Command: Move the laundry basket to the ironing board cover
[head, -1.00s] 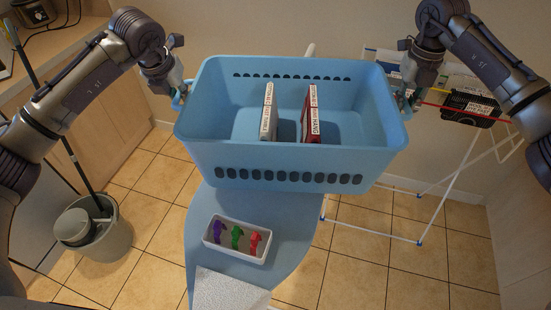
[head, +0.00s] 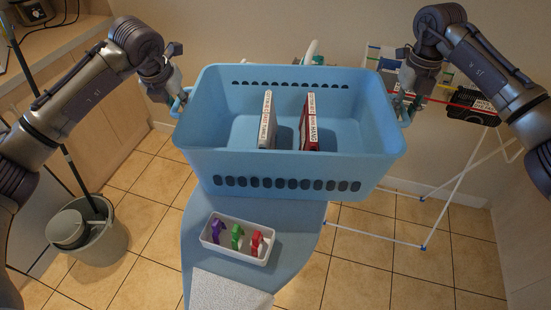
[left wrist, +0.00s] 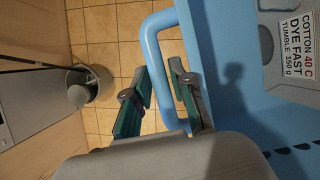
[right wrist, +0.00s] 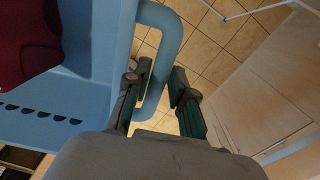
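The light blue laundry basket (head: 290,160) is upright between my arms, over the far part of the blue ironing board cover (head: 200,262). I cannot tell whether its bottom touches the cover. Two boxes stand in it, a white-grey one (head: 267,122) and a red one (head: 309,125). My left gripper (left wrist: 159,68) is closed around the basket's left handle (left wrist: 151,42). My right gripper (right wrist: 160,72) is closed around the right handle (right wrist: 177,32). In the head view the basket partly hides both grippers.
A white tray (head: 206,240) with purple, green and red pieces sits on the cover in front of the basket. A grey bucket (head: 103,245) stands on the floor at left. A white drying rack (head: 455,185) is at right. A partly hidden white and green object (head: 311,52) is behind the basket.

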